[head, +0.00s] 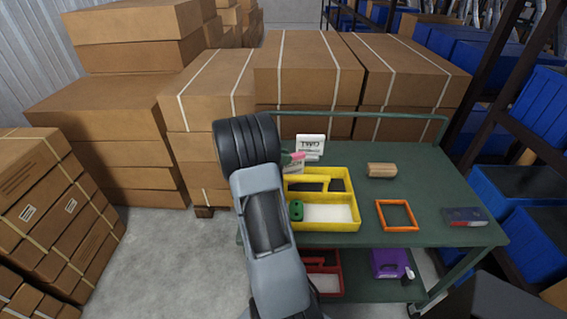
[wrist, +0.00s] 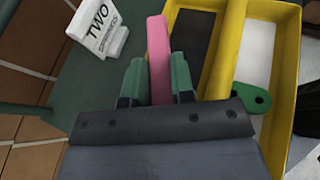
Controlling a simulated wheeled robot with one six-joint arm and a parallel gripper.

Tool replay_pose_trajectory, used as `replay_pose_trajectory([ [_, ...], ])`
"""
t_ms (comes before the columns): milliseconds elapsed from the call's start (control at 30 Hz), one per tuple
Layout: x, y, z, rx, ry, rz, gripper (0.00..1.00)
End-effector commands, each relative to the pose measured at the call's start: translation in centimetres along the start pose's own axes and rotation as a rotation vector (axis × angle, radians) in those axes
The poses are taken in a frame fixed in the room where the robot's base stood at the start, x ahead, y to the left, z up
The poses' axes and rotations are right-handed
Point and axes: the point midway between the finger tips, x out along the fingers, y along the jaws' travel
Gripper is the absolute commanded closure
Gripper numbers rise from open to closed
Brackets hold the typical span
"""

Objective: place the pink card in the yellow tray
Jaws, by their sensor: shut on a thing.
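The pink card (wrist: 158,50) is gripped upright between the green fingertips of my gripper (wrist: 157,80) in the wrist view. In the head view only a small pink strip of the card (head: 299,156) shows beside my arm. The yellow tray (wrist: 222,45) lies just right of the card in the wrist view. In the head view the tray (head: 352,189) sits on the cart, with dark compartments at the back and a white one in front. My arm hides its left side. The card's height above the tray cannot be told.
A white sign reading TWO (head: 311,141) stands behind the tray. A green piece (head: 296,210) lies in the tray's white compartment. A wooden block (head: 381,170), an orange frame (head: 397,229) and a dark-and-red item (head: 465,217) are on the green cart top (head: 420,180).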

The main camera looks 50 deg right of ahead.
Motion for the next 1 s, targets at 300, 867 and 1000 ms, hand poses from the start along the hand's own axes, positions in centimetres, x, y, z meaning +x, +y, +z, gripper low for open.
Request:
replay_pose_trajectory([
  [300,0.9,0.0,-2.2,0.001,0.000,0.000,1.00],
  [867,1.0,0.0,-2.6,0.000,0.000,0.000,0.52],
  [1000,1.0,0.0,-2.6,0.000,0.000,0.000,0.52],
])
